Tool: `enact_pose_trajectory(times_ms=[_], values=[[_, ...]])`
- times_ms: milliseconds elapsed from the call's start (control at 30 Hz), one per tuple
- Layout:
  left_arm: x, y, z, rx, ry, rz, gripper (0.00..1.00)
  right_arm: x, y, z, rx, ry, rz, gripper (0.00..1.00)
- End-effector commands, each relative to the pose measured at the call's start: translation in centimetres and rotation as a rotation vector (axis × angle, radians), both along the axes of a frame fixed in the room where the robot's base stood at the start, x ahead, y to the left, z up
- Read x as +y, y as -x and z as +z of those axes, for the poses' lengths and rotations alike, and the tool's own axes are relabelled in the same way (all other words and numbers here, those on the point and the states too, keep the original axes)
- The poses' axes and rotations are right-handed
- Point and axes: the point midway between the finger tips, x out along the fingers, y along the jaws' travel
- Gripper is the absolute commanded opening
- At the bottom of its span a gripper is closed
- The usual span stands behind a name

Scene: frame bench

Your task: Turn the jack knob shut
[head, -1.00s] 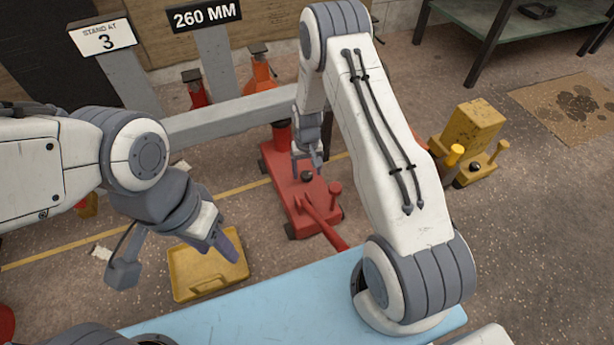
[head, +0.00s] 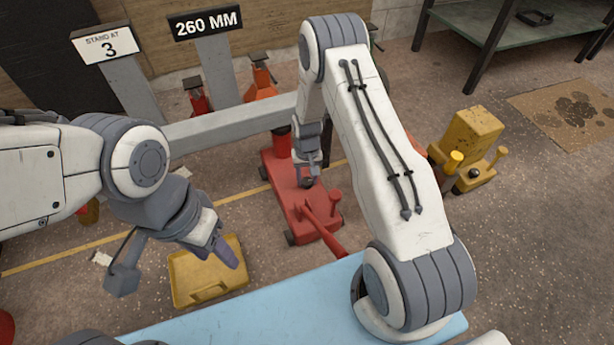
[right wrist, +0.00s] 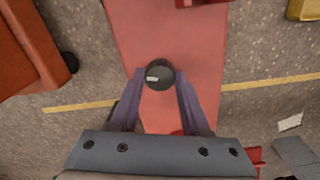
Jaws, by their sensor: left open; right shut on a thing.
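The red floor jack (head: 285,190) stands on the floor beyond the blue surface, under the grey beam. Its black knob (head: 306,183) is on the jack's top; in the right wrist view the knob (right wrist: 158,76) is round and dark with a small pale mark. My right gripper (head: 307,177) reaches down from above and is shut on the knob, one finger on each side; its fingers also show in the right wrist view (right wrist: 159,90). My left gripper (head: 226,252) hangs open and empty over the yellow tray (head: 182,295).
The grey beam (head: 225,124) crosses behind the jack. A red stand (head: 198,100) and an orange stand (head: 262,80) are behind it. A yellow jack-like unit (head: 472,140) stands to the right. The blue surface (head: 270,310) lies in front.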

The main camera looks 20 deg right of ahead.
Motion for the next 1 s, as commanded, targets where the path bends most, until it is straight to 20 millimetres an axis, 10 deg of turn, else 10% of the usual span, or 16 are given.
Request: enact_pose_trajectory(times_ms=[1000], values=[[0.0, 0.0, 9.1, 0.0, 0.0, 0.0, 0.5, -0.1, 0.1, 0.3, 0.001, 0.001, -0.908, 0.0]])
